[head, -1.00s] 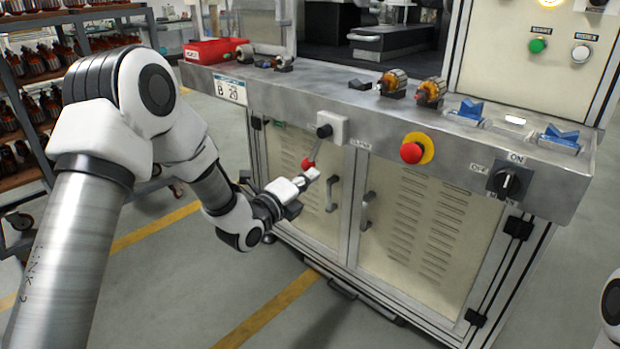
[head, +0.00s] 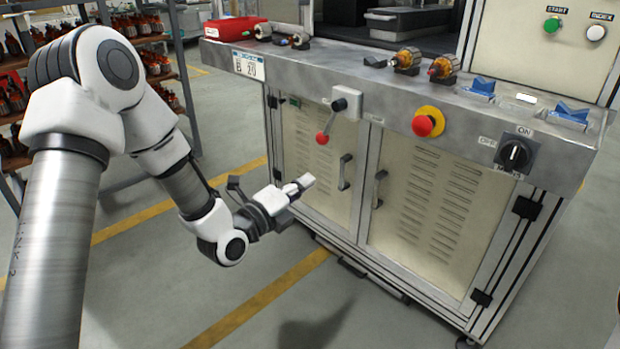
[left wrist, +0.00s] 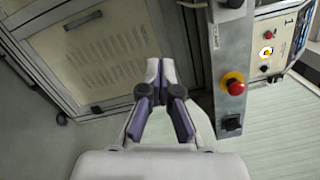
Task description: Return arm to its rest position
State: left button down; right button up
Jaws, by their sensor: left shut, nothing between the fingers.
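My left arm comes in from the left in the head view. Its gripper (head: 304,183) is shut and empty, in free air in front of the machine cabinet (head: 432,200). It sits to the left of and below the lever with the red knob (head: 322,138), clear of it. In the left wrist view the two fingers of the left gripper (left wrist: 160,66) meet at their tips with nothing between them. My right gripper is not in view.
The cabinet's metal top (head: 345,60) carries a red bin (head: 236,28), wound armatures (head: 407,61) and blue V-blocks (head: 570,112). A red emergency button (head: 423,126) and a rotary switch (head: 515,153) sit on its front. A shelf rack stands behind my left arm. The floor before the cabinet is open.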

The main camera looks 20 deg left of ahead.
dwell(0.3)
pick_arm(q)
jog(key=s+d+f+n+g, duration=0.1)
jog(key=s+d+f+g, duration=0.2)
jog(key=f, duration=0.6)
jog(key=s+f+n+g+y, duration=0.1)
jog(key=s+f+g, duration=0.2)
jog(key=s+f, duration=0.5)
jog(key=s+d+f+n+g, duration=0.1)
jog(key=s+d+f+g, duration=0.15)
jog(key=f, duration=0.85)
jog(key=s+f+n+g+y, duration=0.2)
jog(key=s+f+n+g, duration=0.3)
jog(key=s+f+n, duration=0.45)
jog(key=s+a+n+g+y, duration=0.2)
jog(key=s+a+n+g, duration=0.15)
jog(key=s+n, duration=0.8)
notch_tip(320, 180, up, 20)
jog(key=n+p, duration=0.1)
jog(key=p, duration=1.8)
jog(key=shift+w+d+g+p, duration=0.2)
jog(key=shift+w+g+p, duration=0.1)
jog(key=shift+g+p, duration=0.1)
jog(key=shift+r, duration=0.1)
